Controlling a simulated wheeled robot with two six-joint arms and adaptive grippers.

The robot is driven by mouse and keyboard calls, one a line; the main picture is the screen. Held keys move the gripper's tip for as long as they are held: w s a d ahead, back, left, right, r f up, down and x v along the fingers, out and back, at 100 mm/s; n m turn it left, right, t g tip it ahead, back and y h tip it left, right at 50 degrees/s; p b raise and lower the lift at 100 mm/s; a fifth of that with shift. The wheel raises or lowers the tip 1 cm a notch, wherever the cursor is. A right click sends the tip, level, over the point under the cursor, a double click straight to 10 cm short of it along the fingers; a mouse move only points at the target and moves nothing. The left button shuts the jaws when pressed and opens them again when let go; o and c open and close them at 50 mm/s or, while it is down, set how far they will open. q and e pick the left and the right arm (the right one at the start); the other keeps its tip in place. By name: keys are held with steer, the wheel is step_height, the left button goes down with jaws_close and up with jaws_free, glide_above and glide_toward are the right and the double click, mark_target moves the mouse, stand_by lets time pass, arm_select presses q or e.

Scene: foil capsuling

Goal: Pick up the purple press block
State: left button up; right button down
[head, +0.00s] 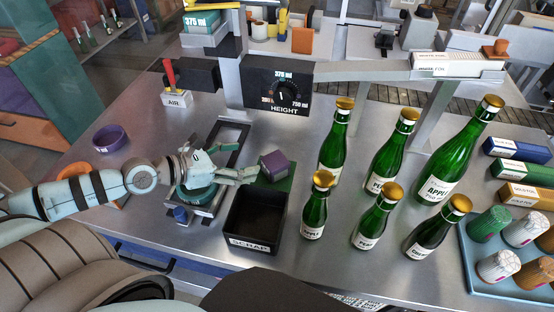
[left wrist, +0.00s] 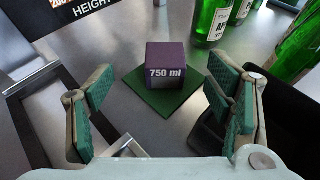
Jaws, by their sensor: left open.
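The purple press block (head: 274,165) is a small cube on a green square mat (head: 286,184) behind the scrap bin. In the left wrist view the purple press block (left wrist: 166,62) reads "750 ml" and rests on the green mat (left wrist: 186,97). My left gripper (head: 250,174) reaches in from the left, just left of the block. In the left wrist view my left gripper (left wrist: 160,112) is open, its green-padded fingers spread to either side in front of the block, with nothing between them. My right gripper is not in view.
A black scrap bin (head: 233,227) stands just in front of the mat. Several green bottles with gold tops (head: 334,140) stand to the right. The height dial box (head: 277,83) is behind the block. A purple ring (head: 109,138) lies at the left, and a blue tray (head: 478,262) holds foil capsules at the right.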

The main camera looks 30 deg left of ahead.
mark_target(283, 156)
arm_select(q)
steer(key=b+x, duration=0.1)
steer(key=x, duration=0.1)
steer(key=shift+w+d+f, duration=0.15)
steer(key=shift+d, duration=0.1)
steer(key=b+x, duration=0.1)
steer(key=x, duration=0.4)
steer(key=shift+a, duration=0.15)
steer(key=shift+w+f, duration=0.1)
steer(key=shift+w, duration=0.25)
steer(key=w+d+f, duration=0.2)
steer(key=w+d, duration=0.1)
steer(key=shift+d, duration=0.1)
steer(key=shift+w+f, duration=0.15)
steer(key=c, duration=1.4)
